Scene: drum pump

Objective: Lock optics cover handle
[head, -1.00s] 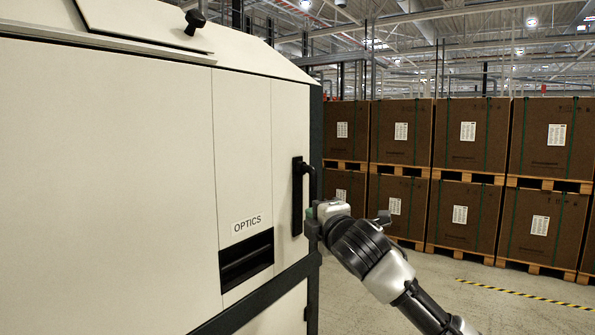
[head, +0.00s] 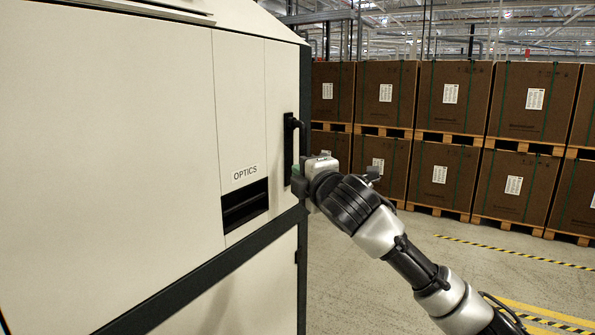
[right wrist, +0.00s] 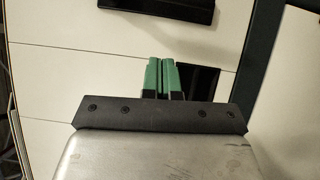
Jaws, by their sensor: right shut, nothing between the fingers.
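The optics cover is a pale panel with an "OPTICS" label (head: 245,172) in the head view. Its black handle (head: 288,150) is a tall plate near the panel's right edge, with a short lever (head: 297,123) sticking out near the top. My right gripper (head: 299,178) is beside the plate's lower end, below the lever; whether it touches cannot be told. In the right wrist view its green fingers (right wrist: 161,76) are together and empty. A black part at the top of that view looks like the handle plate (right wrist: 160,8), apart from the fingertips. My left gripper is out of view.
A dark slot (head: 245,205) sits under the label; it also shows behind the fingers in the right wrist view (right wrist: 200,84). A dark frame beam (head: 200,265) runs below the panel. Stacked boxes on pallets (head: 450,100) stand behind, with clear floor between.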

